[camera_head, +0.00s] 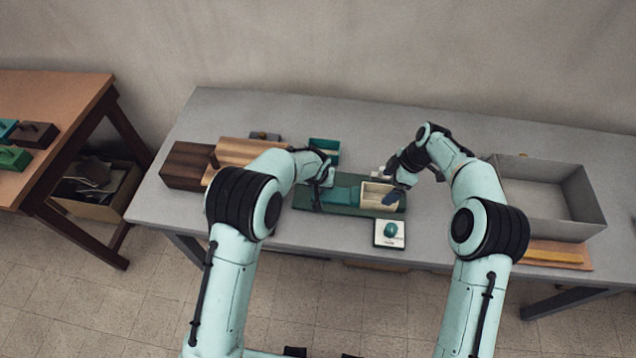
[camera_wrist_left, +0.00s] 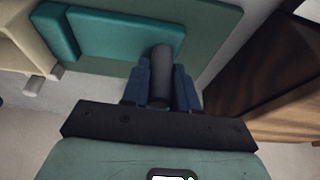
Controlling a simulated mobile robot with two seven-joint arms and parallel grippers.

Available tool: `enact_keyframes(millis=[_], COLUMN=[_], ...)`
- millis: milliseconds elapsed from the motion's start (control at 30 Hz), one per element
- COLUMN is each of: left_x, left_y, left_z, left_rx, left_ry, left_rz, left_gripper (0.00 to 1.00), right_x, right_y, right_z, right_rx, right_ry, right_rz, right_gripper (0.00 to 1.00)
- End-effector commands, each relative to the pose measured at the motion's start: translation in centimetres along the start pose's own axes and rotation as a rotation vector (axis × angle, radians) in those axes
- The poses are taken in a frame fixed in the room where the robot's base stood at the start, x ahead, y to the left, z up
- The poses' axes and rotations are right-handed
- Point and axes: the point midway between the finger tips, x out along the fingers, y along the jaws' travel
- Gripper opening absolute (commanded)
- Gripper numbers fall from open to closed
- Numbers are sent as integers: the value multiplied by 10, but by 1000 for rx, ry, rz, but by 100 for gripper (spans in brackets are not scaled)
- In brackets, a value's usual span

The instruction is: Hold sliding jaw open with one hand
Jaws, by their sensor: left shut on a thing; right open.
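A dark green base plate (camera_head: 345,209) lies on the grey table, carrying a teal sliding jaw (camera_head: 343,192) and a cream hollow block (camera_head: 378,193) to its right. In the left wrist view the teal jaw (camera_wrist_left: 115,35) shows beside the cream block (camera_wrist_left: 22,55). My left gripper (camera_wrist_left: 160,85) is shut on a dark round handle (camera_wrist_left: 160,62) at the jaw's end; in the head view its fingers are mostly hidden by my arm. My right gripper (camera_head: 393,190) is open, close by the cream block; I cannot tell if it touches.
A white pad with a green knob (camera_head: 390,232) sits in front of the plate. A large grey open bin (camera_head: 550,200) stands right. Brown wooden boxes (camera_head: 188,165) and a teal box (camera_head: 324,148) stand left and behind. A side table (camera_head: 60,90) holds coloured blocks.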

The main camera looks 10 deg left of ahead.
Motion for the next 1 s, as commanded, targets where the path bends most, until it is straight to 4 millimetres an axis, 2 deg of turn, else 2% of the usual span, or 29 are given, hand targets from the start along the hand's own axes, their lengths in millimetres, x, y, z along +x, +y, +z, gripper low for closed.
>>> enact_keyframes(millis=[167,600,1000], left_x=[0,0,0], left_y=[-5,-34,-35], left_z=[0,0,0], left_rx=[-4,-4,-4], left_ry=[-2,-2,-2], left_rz=[-4,-6,-6], left_gripper=[0,0,0], right_x=[0,0,0], right_y=[0,0,0], right_z=[0,0,0], right_rx=[0,0,0], right_ry=[0,0,0], right_rz=[0,0,0], right_gripper=[96,96,96])
